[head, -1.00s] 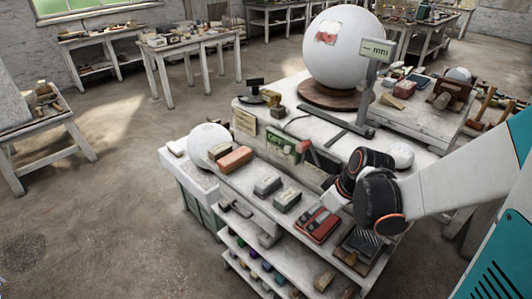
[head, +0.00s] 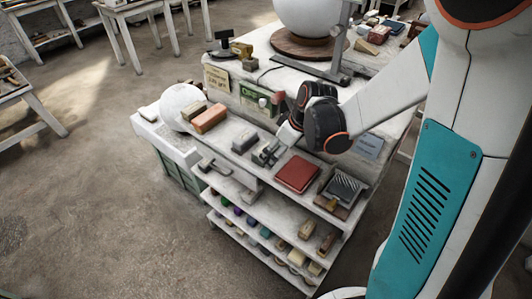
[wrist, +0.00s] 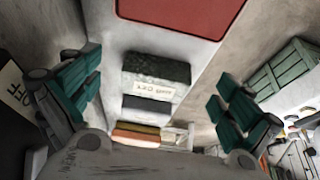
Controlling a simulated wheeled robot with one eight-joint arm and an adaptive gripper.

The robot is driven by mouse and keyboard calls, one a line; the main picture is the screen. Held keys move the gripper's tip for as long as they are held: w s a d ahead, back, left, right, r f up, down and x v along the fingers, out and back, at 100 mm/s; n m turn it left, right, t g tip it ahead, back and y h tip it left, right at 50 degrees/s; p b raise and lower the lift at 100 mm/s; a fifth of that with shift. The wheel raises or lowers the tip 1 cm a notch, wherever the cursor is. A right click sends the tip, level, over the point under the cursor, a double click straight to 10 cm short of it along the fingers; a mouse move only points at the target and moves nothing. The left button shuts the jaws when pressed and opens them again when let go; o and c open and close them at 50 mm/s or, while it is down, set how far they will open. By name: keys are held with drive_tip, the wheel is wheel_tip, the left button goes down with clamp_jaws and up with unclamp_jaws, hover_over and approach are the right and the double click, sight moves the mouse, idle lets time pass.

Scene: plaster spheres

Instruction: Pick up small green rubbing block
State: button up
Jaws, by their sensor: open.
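The small green rubbing block (wrist: 157,68) shows in the wrist view as a dark green, speckled top with a pale, lettered side. It lies on the white shelf top (wrist: 187,95), between the red mat and a grey block. My gripper (wrist: 157,80) is open, with one teal-padded finger to the left of the block and one to the right, apart from it.
The grey block (head: 244,143) and an orange brick (head: 210,118) lie left of my gripper, near a white sphere (head: 182,107). The red mat (head: 298,174) and a ridged pad (head: 343,188) lie right. A sign panel (head: 254,97) stands behind. Lower shelves hold several small items.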

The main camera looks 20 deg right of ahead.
drive_tip(key=w+a, duration=0.1)
drive_tip(key=w, duration=0.1)
drive_tip(key=shift+w+a+f, duration=0.1)
drive_tip(key=shift+w+a, duration=0.2)
drive_tip(key=shift+a, duration=0.1)
drive_tip(key=shift+b+x, duration=0.7)
drive_tip(key=shift+x, duration=0.8)
drive_tip(key=shift+w, duration=0.15)
drive_tip(key=c, duration=1.4)
